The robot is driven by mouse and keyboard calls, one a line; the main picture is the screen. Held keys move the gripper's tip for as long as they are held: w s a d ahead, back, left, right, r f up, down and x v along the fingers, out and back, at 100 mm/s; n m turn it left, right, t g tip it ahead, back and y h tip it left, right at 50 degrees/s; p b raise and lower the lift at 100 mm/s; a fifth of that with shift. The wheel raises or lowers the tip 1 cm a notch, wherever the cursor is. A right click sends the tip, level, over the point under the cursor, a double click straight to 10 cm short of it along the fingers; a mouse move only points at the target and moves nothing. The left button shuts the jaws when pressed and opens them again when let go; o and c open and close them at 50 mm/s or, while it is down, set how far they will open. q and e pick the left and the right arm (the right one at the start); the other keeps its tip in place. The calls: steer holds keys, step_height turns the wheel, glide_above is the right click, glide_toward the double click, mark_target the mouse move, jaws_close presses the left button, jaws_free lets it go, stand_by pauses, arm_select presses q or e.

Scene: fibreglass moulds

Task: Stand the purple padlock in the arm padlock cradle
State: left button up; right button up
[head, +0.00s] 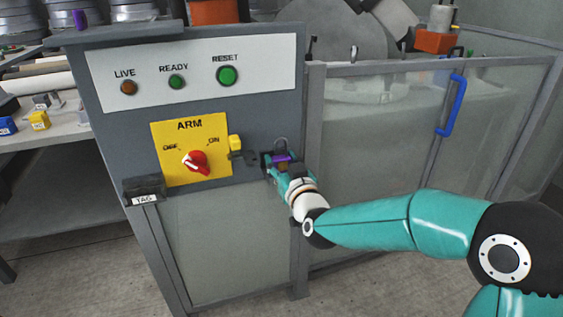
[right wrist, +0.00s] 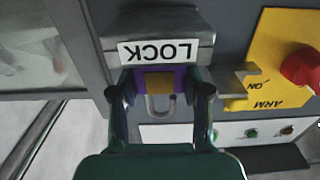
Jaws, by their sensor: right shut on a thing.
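My right gripper (head: 282,166) is shut on the purple padlock (head: 281,158) at the right side of the control panel. In the right wrist view, which is upside down, my fingertips (right wrist: 160,90) pinch its purple body (right wrist: 180,73) from both sides. The body has a yellow patch on its face, and the grey shackle points up in the room. The padlock is at the mouth of the dark cradle labelled LOCK (right wrist: 160,52). I cannot tell whether it rests on the cradle floor. The cradle is mostly hidden by my gripper in the head view. My left gripper is out of view.
The yellow ARM plate (head: 174,132) with a red switch (head: 196,161) is left of my gripper, with a metal bracket (right wrist: 235,80) between. A TAG holder (head: 145,190) sits at lower left. A clear fence with a blue handle (head: 452,104) stands at right.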

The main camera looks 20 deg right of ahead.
steer(key=o, duration=1.3)
steer(key=shift+s, duration=0.1)
steer(key=s, duration=1.1)
steer(key=shift+s+d+f, duration=0.1)
steer(key=shift+s+d, duration=0.1)
steer(key=shift+s, duration=0.2)
steer(key=shift+d, duration=0.1)
